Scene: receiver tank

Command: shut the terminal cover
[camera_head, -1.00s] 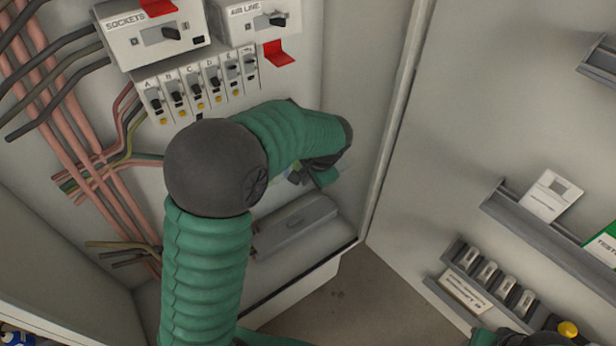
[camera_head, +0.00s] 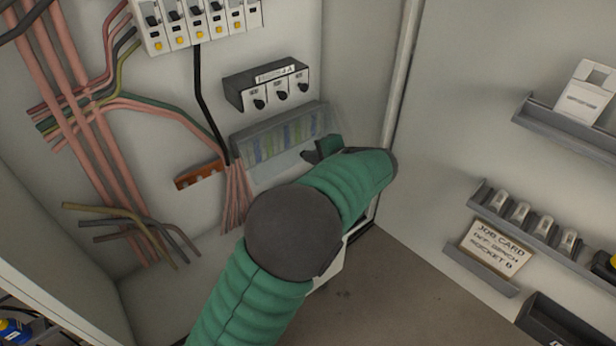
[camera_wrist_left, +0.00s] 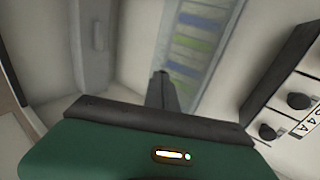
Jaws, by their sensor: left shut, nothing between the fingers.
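The terminal block (camera_head: 262,150) sits low on the cabinet's back wall, its blue, green and yellow terminals showing through a clear, hazy terminal cover (camera_head: 268,176). I cannot tell how far the cover is swung or whether it lies flat against the block. My left gripper (camera_head: 312,154) is shut and empty, at the block's right end; I cannot tell whether it touches the cover. In the left wrist view the shut fingers (camera_wrist_left: 163,80) point at the coloured terminals (camera_wrist_left: 200,38). My forearm hides the area below the block. My right gripper is out of view.
A black three-knob unit (camera_head: 268,85) is just above the block, with breakers (camera_head: 195,22) higher up. Pink wires (camera_head: 236,195) and an orange strip (camera_head: 198,175) lie left of it. The door (camera_head: 460,110) with its shelves stands at right.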

